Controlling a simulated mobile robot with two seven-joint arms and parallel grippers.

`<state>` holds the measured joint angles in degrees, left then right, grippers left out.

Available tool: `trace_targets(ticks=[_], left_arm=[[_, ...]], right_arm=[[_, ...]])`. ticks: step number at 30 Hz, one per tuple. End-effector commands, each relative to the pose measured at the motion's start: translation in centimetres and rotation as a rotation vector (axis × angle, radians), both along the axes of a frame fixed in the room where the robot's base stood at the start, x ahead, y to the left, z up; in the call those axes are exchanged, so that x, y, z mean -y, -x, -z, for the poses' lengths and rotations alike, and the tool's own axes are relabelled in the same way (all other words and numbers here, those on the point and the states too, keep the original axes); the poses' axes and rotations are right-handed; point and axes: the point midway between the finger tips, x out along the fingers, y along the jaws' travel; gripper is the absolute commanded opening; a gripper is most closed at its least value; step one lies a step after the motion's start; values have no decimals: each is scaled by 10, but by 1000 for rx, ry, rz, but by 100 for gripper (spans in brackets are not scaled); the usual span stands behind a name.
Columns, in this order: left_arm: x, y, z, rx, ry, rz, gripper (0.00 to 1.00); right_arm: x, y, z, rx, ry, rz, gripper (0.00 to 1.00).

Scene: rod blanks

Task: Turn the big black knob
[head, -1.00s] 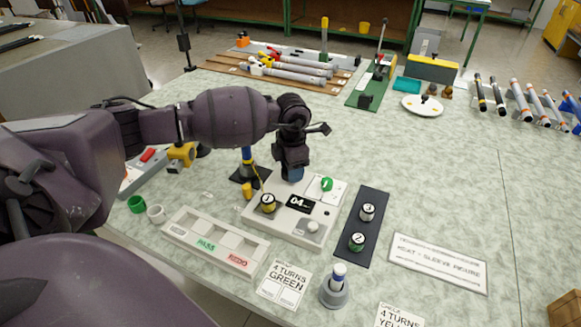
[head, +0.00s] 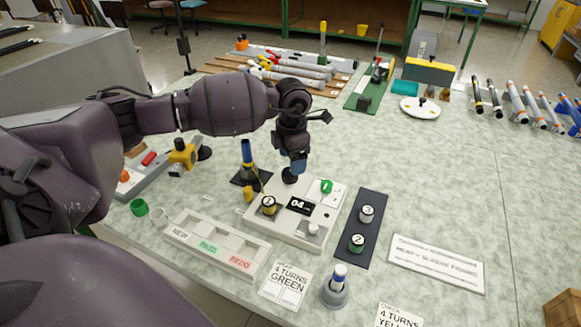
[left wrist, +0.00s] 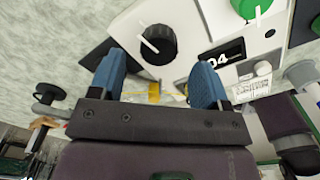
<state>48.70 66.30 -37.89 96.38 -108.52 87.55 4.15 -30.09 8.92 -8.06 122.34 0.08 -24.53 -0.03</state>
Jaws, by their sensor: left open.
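The big black knob (head: 290,175) sits at the back edge of the white panel (head: 262,222), just below my left gripper (head: 298,165). A small display reading 04 (head: 299,205) is on the panel. My right gripper is not in view.
A dark strip (head: 368,225) holds pieces marked 2 and 3.

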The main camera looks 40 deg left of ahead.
Motion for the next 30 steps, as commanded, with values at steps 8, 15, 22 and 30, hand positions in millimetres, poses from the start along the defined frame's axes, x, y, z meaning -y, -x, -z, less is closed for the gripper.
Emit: trace_targets(ticks=[8,15,22,30], left_arm=[[0,-1,-49,6,0,1,70],[0,0,-62,1,0,1,70],[0,0,-62,0,-1,1,70],[0,0,-62,1,0,1,70]], right_arm=[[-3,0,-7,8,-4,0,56],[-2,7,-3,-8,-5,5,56],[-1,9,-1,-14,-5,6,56],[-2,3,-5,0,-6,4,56]])
